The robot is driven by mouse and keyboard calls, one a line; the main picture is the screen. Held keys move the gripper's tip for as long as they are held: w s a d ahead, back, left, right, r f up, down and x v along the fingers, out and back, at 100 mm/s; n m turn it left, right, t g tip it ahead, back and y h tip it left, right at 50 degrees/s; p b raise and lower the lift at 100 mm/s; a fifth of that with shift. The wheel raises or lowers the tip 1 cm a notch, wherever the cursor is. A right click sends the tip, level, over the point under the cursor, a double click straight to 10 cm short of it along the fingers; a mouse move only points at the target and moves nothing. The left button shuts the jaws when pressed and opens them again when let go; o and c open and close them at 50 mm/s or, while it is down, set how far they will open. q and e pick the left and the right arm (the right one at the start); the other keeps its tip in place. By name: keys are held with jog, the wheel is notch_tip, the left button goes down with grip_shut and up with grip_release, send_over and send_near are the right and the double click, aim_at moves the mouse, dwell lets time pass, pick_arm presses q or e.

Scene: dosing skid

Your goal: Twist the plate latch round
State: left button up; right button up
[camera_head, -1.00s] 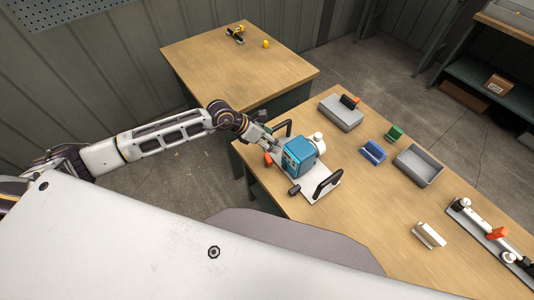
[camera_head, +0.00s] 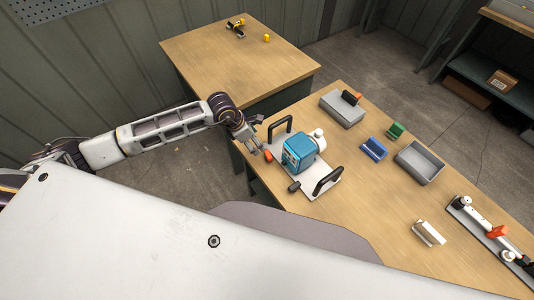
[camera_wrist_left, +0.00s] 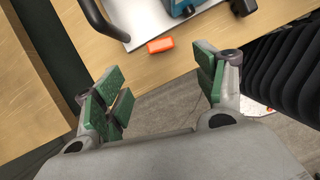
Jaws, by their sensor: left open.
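A blue pump-like unit (camera_head: 298,153) with a white round part stands on a pale plate (camera_head: 315,189) with two black handles, on the wooden bench. A small orange block (camera_head: 268,155), which looks like a plate latch, sits at the plate's left edge; it also shows in the left wrist view (camera_wrist_left: 160,45). A dark knob (camera_head: 294,186) is at the plate's front edge. My left gripper (camera_head: 255,150) is just left of the orange block, apart from it. In the left wrist view its green-padded fingers (camera_wrist_left: 160,82) are spread and empty, with the block beyond them.
A black handle (camera_head: 280,128) rises close to the gripper. A grey box (camera_head: 342,110), blue and green parts, a grey tray (camera_head: 419,163) and a rail of fittings (camera_head: 490,240) lie to the right. Another wooden table (camera_head: 215,62) stands behind.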

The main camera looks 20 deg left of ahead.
pick_arm(q)
jog(key=shift+f, duration=0.15)
dwell(0.3)
jog(key=b, duration=0.5)
send_over(267, 154)
jog(key=s+a, duration=0.2)
jog(key=shift+f, duration=3.4)
jog(key=shift+b+x, duration=1.75)
jog(key=shift+x, duration=1.25)
jog(key=shift+w+d, duration=0.15)
jog(key=shift+w, duration=0.05)
